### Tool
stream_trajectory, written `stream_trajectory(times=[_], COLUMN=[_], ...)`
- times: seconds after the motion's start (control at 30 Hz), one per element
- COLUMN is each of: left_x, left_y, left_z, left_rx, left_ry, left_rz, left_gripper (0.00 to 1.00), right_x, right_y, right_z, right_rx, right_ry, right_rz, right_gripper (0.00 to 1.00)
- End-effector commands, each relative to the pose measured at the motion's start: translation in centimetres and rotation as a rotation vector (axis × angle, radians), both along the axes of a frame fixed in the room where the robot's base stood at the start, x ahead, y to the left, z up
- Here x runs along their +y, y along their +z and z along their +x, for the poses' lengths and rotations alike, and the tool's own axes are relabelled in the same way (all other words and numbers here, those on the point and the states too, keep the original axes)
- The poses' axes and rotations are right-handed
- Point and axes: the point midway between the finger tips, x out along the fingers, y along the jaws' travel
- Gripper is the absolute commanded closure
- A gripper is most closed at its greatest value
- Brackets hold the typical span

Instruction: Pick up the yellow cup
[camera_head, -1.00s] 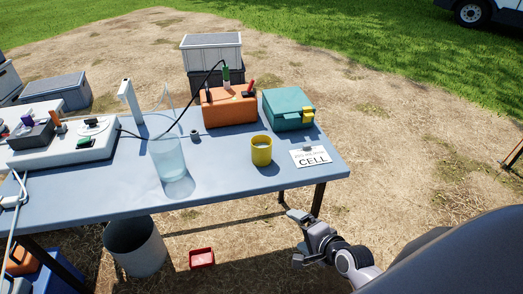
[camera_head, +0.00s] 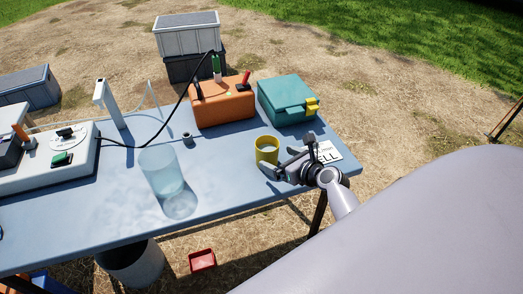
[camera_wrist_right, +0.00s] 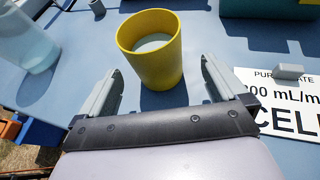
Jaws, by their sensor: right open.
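The yellow cup (camera_head: 266,150) stands upright on the blue-grey table (camera_head: 225,185), near its right end. The right wrist view shows the cup (camera_wrist_right: 152,65) with a pale, greyish inside. My right gripper (camera_head: 284,162) is open at the cup's near right side. In the right wrist view its two fingers (camera_wrist_right: 160,92) point toward the cup, one to each side. The cup stands mostly beyond the fingertips, and nothing is held. I cannot tell whether a finger touches it. My left gripper is not in view.
A sign reading CELL (camera_head: 327,152) lies right of the cup, partly behind my gripper. A clear beaker (camera_head: 161,172) stands to the left, with a small grey cylinder (camera_head: 187,138) between. An orange box (camera_head: 222,105) and a teal case (camera_head: 287,98) stand behind.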

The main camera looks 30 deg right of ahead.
Motion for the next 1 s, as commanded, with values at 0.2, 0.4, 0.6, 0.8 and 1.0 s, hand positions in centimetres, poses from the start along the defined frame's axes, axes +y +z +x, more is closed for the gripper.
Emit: stream_trajectory(times=[0.2, 0.4, 0.6, 0.8, 1.0], left_x=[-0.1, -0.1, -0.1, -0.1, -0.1], left_y=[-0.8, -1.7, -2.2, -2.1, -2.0], left_z=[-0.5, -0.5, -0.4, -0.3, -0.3], left_rx=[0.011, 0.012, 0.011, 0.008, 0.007], left_ry=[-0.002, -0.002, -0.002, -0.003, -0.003], left_rz=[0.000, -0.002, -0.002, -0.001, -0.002], left_gripper=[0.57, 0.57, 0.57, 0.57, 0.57], right_x=[0.3, 0.9, 1.0, 1.0, 1.0], right_y=[-0.9, -2.5, -3.1, -3.1, -3.1], right_z=[1.7, 3.8, 5.4, 5.6, 5.6], right_rx=[0.000, 0.000, 0.001, 0.001, 0.001], right_ry=[0.002, 0.002, 0.001, 0.001, 0.001], right_rz=[-0.002, -0.003, -0.004, -0.004, -0.004], right_gripper=[0.01, 0.01, 0.01, 0.01, 0.37])
